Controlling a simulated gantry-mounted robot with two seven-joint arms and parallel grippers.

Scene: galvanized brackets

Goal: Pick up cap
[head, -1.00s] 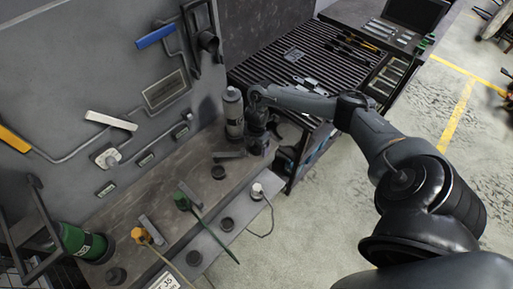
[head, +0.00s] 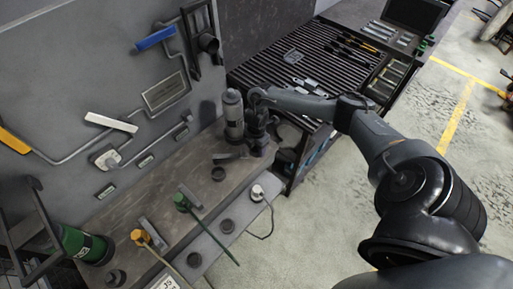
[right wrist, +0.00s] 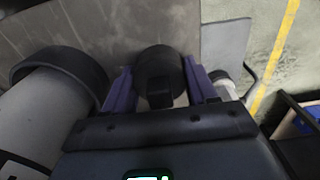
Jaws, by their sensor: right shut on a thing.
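A black round cap (right wrist: 158,66) sits between the two purple fingers of my right gripper (right wrist: 160,92) in the right wrist view. The fingers are shut on its sides. In the head view my right gripper (head: 258,143) is at the far end of the bench, just right of a grey bottle (head: 232,112). The held cap is mostly hidden there by the gripper. Whether it touches the bench is not clear. My left gripper is not in view.
The grey bottle stands close to the gripper's left. The bench (head: 150,195) carries a green-handled tool (head: 182,200), a yellow-ended tool (head: 140,237) and a white-topped knob (head: 257,192). A grey wall panel with brackets rises behind. A tool cart (head: 300,75) stands beyond; open floor lies right.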

